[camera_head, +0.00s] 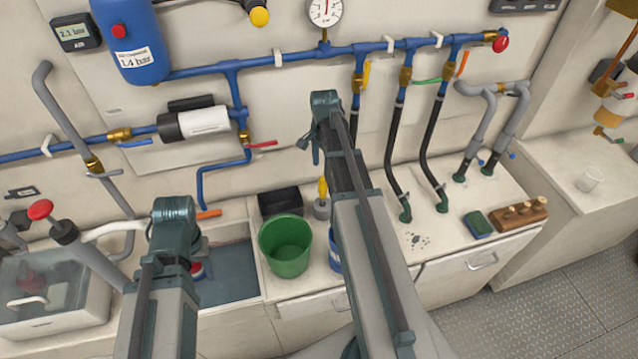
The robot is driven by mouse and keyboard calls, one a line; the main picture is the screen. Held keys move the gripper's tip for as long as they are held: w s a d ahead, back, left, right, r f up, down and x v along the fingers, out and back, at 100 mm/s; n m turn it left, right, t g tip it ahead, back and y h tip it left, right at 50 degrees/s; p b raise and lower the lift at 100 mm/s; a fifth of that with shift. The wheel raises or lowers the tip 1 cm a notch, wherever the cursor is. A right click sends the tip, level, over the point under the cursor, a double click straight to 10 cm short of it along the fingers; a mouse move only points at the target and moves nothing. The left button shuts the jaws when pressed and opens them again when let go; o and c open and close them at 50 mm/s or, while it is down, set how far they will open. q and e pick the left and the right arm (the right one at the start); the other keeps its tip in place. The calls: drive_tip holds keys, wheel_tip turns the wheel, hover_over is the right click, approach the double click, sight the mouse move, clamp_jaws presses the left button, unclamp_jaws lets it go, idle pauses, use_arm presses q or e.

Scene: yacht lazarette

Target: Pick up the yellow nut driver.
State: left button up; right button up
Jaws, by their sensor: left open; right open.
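The yellow nut driver (323,188) stands upright, yellow handle up, in a small grey holder (322,208) on the counter against the back wall. It is just left of my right arm and beyond the green bucket; its lower part is hidden in the holder. My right gripper (309,147) shows only in part at the far end of my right arm, above the driver in the picture. It is open and apart from the driver. My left arm comes in at the lower left. Its gripper is hidden behind its own end joint.
A green bucket (287,246) and a black box (280,200) stand left of the driver. A sink (228,277) is further left. Black hoses (393,160) and blue pipes (290,59) run along the wall.

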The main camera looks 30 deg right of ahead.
sight(323, 194)
drive_tip(key=shift+f+b, duration=7)
drive_tip(key=shift+b, duration=0.05)
drive_tip(key=shift+r, duration=0.1)
clamp_jaws()
